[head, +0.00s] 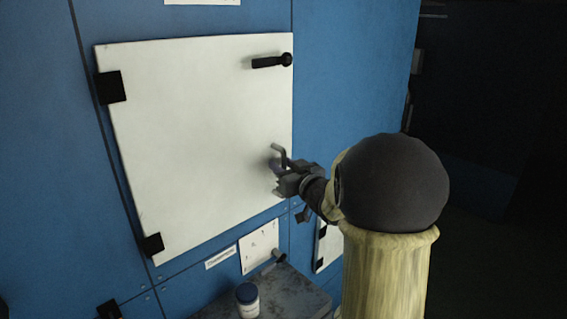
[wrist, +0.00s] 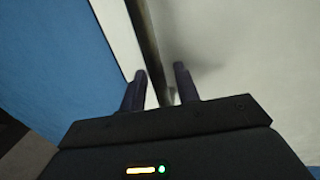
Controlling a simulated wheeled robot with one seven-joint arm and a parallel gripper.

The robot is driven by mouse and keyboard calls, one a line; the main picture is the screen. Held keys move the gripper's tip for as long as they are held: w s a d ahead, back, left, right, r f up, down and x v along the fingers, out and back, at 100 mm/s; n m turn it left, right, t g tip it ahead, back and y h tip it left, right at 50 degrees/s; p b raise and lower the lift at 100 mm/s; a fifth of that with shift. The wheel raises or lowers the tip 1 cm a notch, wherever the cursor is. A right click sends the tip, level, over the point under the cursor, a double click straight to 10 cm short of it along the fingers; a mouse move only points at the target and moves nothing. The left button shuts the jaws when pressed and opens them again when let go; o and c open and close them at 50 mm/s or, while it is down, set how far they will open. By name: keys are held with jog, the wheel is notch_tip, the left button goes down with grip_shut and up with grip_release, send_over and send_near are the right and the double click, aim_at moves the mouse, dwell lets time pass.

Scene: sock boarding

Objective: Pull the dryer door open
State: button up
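The dryer door (head: 190,130) is a large white panel in the blue wall, with black hinges on its left side. It looks closed in the head view. A grey bent handle (head: 280,151) stands out near its lower right edge. My gripper (head: 276,182) is at this handle, in front of the door's right edge. In the wrist view my gripper (wrist: 161,70) has its two dark fingers apart. The grey handle bar (wrist: 148,38) runs down between them, with gaps visible on both sides. The bar's lower part is hidden behind the gripper body.
A black latch (head: 271,61) is at the door's upper right. Below the door are a grey ledge (head: 290,291) with a small white jar (head: 248,301), a posted sheet (head: 258,247) and another white panel (head: 327,246). The right side is dark.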

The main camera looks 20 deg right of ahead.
grip_shut()
dwell(0.4)
